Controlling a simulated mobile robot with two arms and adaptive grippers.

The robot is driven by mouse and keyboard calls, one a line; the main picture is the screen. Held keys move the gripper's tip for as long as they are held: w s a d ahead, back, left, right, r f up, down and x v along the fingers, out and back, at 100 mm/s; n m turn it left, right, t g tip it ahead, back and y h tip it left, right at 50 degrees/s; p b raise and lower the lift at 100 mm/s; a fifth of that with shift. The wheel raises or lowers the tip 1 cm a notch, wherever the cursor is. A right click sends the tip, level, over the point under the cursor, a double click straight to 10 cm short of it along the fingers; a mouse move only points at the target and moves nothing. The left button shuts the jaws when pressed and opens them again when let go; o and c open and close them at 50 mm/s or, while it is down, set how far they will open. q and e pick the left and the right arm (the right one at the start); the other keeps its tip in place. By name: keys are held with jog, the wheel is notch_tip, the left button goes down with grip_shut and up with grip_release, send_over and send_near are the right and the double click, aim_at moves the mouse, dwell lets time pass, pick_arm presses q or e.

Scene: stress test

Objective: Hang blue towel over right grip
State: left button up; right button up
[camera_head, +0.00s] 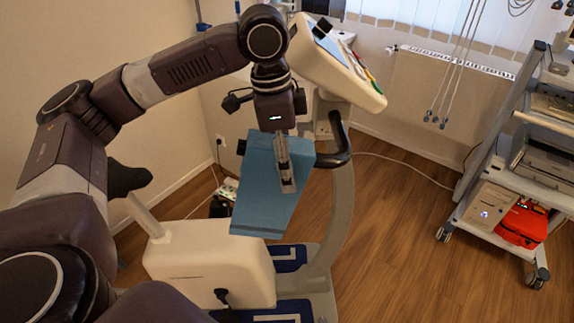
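The blue towel (257,195) hangs as a flat, tilted slab in front of the exercise bike's handlebar. My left gripper (287,182) reaches down from above and appears shut on it; one finger shows against the towel's near face, and the other seems hidden behind it. The right grip (344,138) is a black curved bar just right of the towel. Its lower end meets the towel's right edge in the picture; I cannot tell whether they touch. A small black end (241,147), perhaps the left grip, shows at the towel's left edge. My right gripper is not in view.
The bike's console (330,62) stands behind my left wrist. Its black seat (127,179) and white base (205,265) are below my arm. A wheeled cart (505,190) with a red bag (523,224) is at right. The wooden floor between bike and cart is clear.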

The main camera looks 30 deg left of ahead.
pick_arm(q)
jog(key=r, duration=0.7)
jog(key=s+a+r, duration=0.1)
jog(key=r, duration=0.3)
jog(key=shift+a+r, duration=0.1)
